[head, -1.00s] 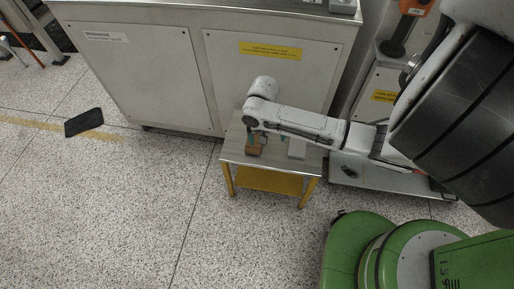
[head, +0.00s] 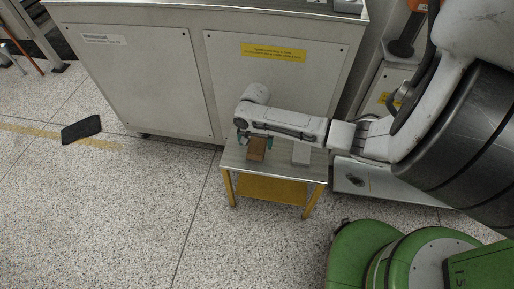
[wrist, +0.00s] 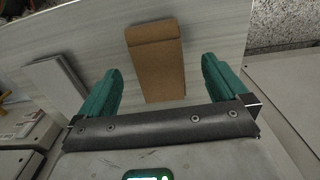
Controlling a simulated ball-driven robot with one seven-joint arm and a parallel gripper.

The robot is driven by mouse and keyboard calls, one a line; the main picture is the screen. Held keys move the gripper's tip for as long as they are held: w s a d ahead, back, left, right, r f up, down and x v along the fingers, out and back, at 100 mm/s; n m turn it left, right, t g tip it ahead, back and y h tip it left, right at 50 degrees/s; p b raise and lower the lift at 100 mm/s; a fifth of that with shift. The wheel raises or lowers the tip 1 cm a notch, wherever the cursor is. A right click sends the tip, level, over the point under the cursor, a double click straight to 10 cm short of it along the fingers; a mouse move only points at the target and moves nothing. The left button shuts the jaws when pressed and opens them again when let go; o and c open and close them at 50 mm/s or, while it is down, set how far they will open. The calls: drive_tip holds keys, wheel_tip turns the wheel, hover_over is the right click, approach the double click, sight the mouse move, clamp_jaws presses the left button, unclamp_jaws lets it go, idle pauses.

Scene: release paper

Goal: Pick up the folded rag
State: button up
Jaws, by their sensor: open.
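The folded rag appears to be the brown, flat, folded piece (head: 256,149) lying on the small table (head: 233,158). In the wrist view the brown piece (wrist: 157,68) shows a fold line near its far end. My gripper (wrist: 161,65) is open, with teal fingers on either side of the brown piece in that view. Gaps show between it and both fingers, and nothing is held. In the head view my gripper (head: 255,140) is over the table at the brown piece, partly hidden by my arm. Its exact height above the table cannot be told.
A pale grey block (head: 301,153) stands right of the brown piece; in the wrist view the block (wrist: 57,82) is at left. A large grey cabinet (head: 270,85) stands close behind the table. A dark mat (head: 81,129) lies on the open floor at left.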

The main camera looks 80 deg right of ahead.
sight(256, 148)
wheel_tip(256, 148, down, 4)
drive_tip(key=shift+s+r+b, duration=0.1)
drive_tip(key=shift+s+b, duration=0.05)
drive_tip(key=shift+b, duration=0.45)
drive_tip(key=shift+c, duration=0.2)
drive_tip(key=shift+a, duration=0.1)
drive_tip(key=c, duration=1.1)
